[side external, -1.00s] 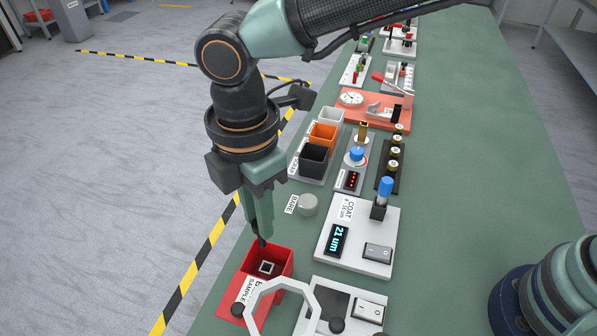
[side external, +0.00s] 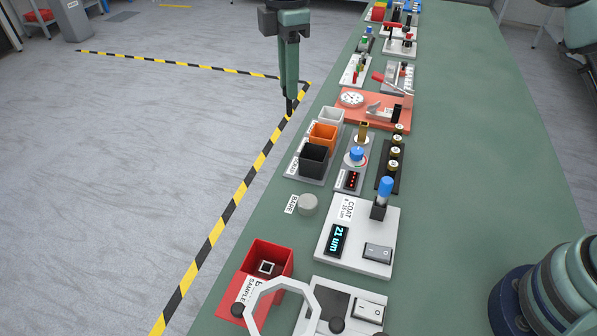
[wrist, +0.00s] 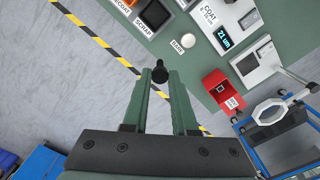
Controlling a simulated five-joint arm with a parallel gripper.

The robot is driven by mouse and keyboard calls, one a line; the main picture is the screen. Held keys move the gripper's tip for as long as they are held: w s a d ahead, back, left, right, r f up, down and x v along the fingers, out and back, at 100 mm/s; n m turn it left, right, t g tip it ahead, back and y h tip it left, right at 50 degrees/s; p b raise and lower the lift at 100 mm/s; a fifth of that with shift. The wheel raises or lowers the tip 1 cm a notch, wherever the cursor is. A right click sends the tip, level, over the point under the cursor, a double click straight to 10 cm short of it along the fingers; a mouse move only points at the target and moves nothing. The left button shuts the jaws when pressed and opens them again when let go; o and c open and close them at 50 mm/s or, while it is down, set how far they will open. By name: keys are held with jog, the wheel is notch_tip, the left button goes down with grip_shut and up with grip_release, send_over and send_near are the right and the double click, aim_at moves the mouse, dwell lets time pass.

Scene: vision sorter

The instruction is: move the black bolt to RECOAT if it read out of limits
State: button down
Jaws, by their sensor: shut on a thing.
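My gripper (side external: 289,100) is shut on the black bolt (wrist: 160,72), which hangs at the fingertips in the wrist view. In the side view the bolt is only a small dark tip. The gripper appears left of the bins, against the floor beyond the bench edge; its height is hard to judge. In the wrist view, the RECOAT label (wrist: 121,4) is partly cut off beside the orange bin.
A red SAMPLE box (side external: 285,262) with a small square inside stands at the near edge, beside a pale ring handle (side external: 280,287). A grey BARE disc (side external: 308,204) lies between box and bins. An orange-red dial fixture (side external: 372,110) stands behind the bins.

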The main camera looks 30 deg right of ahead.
jog(key=w+d+m, duration=0.2)
jog(key=w+d, duration=0.5)
jog(key=d, duration=0.5)
jog(key=shift+s+a+f, duration=0.1)
jog(key=shift+f, duration=7.55)
jog(key=shift+c, duration=1.5)
grip_release()
jog(key=shift+r, duration=0.1)
notch_tip(320, 180, up, 8)
